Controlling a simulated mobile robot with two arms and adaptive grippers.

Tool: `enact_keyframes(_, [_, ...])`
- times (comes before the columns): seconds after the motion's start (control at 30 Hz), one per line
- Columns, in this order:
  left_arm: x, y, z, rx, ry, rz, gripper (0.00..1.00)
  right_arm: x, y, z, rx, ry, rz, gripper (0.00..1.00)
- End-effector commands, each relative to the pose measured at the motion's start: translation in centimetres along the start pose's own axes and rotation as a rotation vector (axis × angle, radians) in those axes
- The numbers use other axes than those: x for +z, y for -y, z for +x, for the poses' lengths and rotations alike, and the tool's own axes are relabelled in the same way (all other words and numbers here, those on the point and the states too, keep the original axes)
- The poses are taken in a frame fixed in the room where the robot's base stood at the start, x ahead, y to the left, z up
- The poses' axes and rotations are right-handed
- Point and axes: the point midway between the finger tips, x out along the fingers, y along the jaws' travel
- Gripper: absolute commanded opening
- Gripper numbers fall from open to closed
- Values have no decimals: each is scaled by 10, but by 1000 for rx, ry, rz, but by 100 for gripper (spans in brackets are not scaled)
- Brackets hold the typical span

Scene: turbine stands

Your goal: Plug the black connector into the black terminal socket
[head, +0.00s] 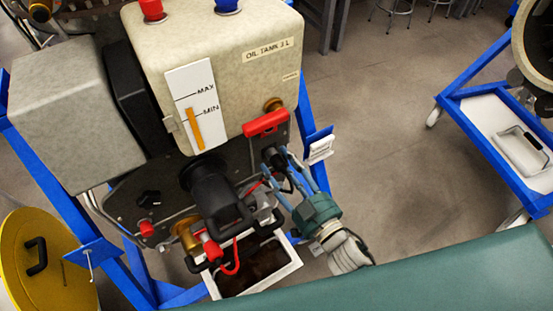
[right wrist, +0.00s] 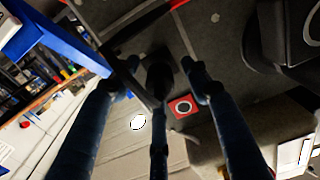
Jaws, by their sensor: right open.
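My right gripper (head: 281,172) reaches up to the dark panel under the oil tank, its blue fingers spread. Between them a black round part, seemingly the black connector (head: 273,157), sits at the panel; it also shows in the right wrist view (right wrist: 160,79). The fingers stand around it with gaps at the sides; I cannot tell whether any finger touches it. The black terminal socket is not visible separately, and I cannot tell how deep the connector sits. A red square terminal with a ring (right wrist: 183,107) lies beside it. My left gripper is not in view.
The cream oil tank (head: 215,70) with a red handle (head: 266,123) stands just above. A black cylinder (head: 212,190) and red hose (head: 232,258) are left of my gripper. The blue frame (head: 312,150) runs close on its right. Open floor (head: 390,130) lies beyond.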

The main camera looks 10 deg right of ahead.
Motion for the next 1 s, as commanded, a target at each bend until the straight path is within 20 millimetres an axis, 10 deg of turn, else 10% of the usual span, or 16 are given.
enact_keyframes(0.77, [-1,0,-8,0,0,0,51,0,0,0,0,0,0,47])
enact_keyframes(1.0, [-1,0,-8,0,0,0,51,0,0,0,0,0,0,5])
